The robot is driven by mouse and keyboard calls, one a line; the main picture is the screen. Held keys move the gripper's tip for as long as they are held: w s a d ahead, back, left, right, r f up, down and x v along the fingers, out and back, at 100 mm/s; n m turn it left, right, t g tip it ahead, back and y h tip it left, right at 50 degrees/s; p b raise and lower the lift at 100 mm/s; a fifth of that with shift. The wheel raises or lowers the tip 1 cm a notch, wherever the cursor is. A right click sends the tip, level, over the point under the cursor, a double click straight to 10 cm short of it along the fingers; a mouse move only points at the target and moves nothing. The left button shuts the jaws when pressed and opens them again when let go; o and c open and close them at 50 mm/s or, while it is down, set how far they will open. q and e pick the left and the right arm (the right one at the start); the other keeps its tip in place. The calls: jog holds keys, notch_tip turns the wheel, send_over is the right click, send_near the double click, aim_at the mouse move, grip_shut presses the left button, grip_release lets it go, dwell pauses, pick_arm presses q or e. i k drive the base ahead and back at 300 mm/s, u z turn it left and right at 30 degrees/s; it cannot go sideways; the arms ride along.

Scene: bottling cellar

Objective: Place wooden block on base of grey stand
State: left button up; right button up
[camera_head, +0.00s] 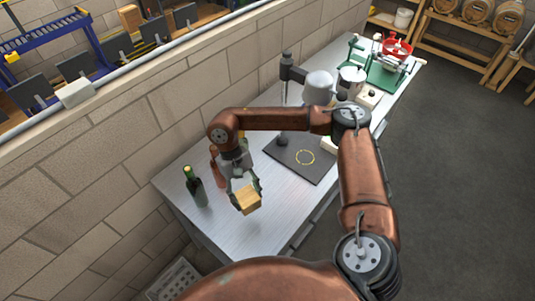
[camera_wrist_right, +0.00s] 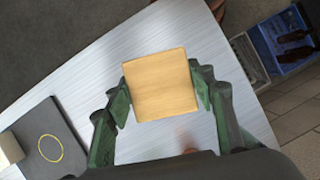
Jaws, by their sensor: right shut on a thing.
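The wooden block (camera_head: 246,199) is a light tan cube held above the table in the head view. My right gripper (camera_head: 245,190) is shut on it. In the right wrist view the block (camera_wrist_right: 161,84) sits between the two green fingers of the gripper (camera_wrist_right: 160,95). The base of the grey stand (camera_head: 295,165) is a dark flat plate with a yellow ring on it, to the right of the block. In the right wrist view the base (camera_wrist_right: 45,140) is at the lower left. My left gripper is not in view.
A dark green bottle (camera_head: 195,187) stands left of the gripper, and a reddish bottle (camera_head: 217,168) stands close behind it. A white object (camera_head: 329,145) is beside the plate. A green device with a red wheel (camera_head: 392,50) is at the far end. The near table (camera_head: 250,236) is clear.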

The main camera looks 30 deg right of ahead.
aim_at(305, 157)
jog(key=u, duration=1.55)
jog(key=k, duration=1.1)
jog(key=z, duration=2.15)
jog(key=i, duration=0.1)
jog(key=u, duration=0.1)
